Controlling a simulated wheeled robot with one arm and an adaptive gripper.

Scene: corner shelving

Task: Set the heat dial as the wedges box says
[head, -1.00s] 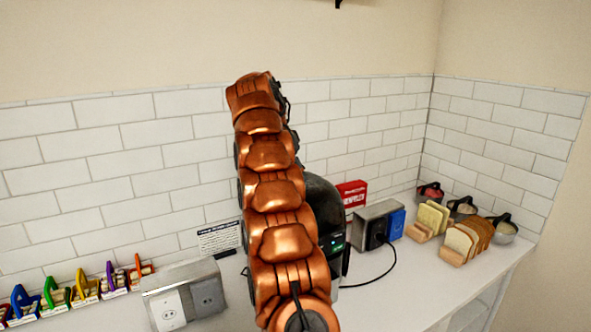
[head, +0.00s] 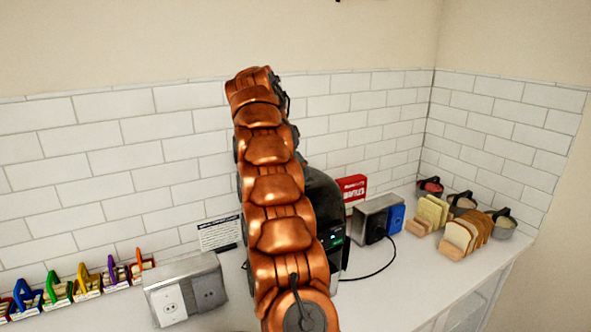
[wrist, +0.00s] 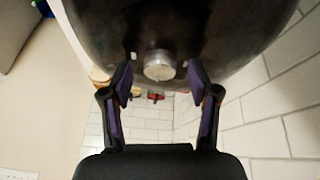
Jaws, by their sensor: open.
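A black rounded appliance (head: 326,205) stands on the counter, mostly hidden behind my arm in the head view. In the wrist view its dark body (wrist: 225,30) fills the top, with a round silver dial (wrist: 158,66) on it. My gripper (wrist: 160,74) is open, with one purple-padded finger on each side of the dial. Gaps show between the fingers and the dial, and I cannot tell the remaining depth. The gripper is hidden in the head view. A red box (head: 353,187) with white lettering stands against the wall behind the appliance. Its writing is too small to read.
A metal socket box (head: 185,290) and a printed card (head: 219,234) are left of my arm. A second socket box (head: 377,218) with a black plug and cord, bread slices (head: 468,235) and several pots (head: 463,202) are at right. Coloured letter-shaped stands (head: 85,283) line the left.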

